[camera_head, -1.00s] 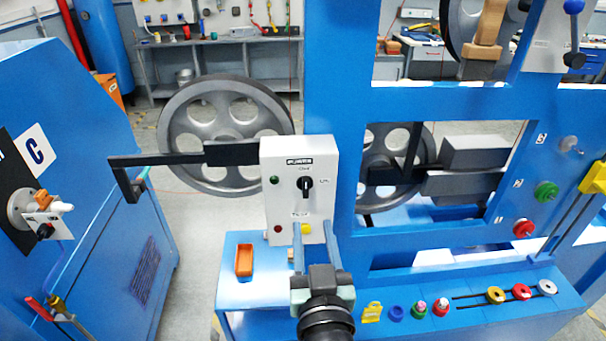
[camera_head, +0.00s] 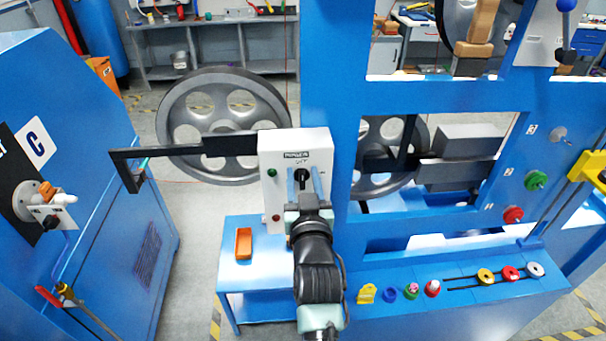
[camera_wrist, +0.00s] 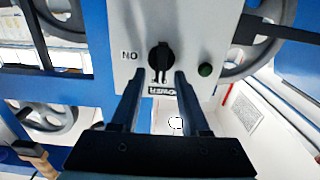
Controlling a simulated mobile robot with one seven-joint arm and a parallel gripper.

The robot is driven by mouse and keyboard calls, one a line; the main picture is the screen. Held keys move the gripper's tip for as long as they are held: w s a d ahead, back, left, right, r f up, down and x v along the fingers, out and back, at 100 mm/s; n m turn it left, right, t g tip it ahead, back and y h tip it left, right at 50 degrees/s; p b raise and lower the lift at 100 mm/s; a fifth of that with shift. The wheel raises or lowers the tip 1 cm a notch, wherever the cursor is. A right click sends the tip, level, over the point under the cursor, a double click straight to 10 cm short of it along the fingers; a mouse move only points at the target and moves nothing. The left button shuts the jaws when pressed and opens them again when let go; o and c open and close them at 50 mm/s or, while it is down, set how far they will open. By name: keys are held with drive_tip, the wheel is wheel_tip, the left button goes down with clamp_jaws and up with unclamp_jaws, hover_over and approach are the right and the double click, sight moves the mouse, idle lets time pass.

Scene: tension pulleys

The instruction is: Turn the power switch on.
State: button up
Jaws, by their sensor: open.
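The power switch is a black rotary knob (camera_head: 303,181) on the white control box (camera_head: 268,165). In the wrist view, upside down, the knob (camera_wrist: 160,56) shows with an "ON" mark beside it, a "POWER" label and a green button (camera_wrist: 205,69). My gripper (camera_head: 304,176) is open in front of the box. In the wrist view its fingers (camera_wrist: 159,76) are spread, with their tips close to the knob on either side. I cannot tell whether they touch it. The lower part of the box front is partly hidden by my gripper in the head view.
A black bracket (camera_head: 175,150) sticks out left of the box. An orange tray (camera_head: 243,243) sits on the blue table (camera_head: 262,275) below. The blue frame (camera_head: 335,120) stands to the right, with coloured knobs along its lower ledge. A blue machine (camera_head: 110,210) stands at left.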

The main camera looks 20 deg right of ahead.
drive_tip(key=c, duration=0.7)
drive_tip(key=shift+f, duration=0.1)
clamp_jaws()
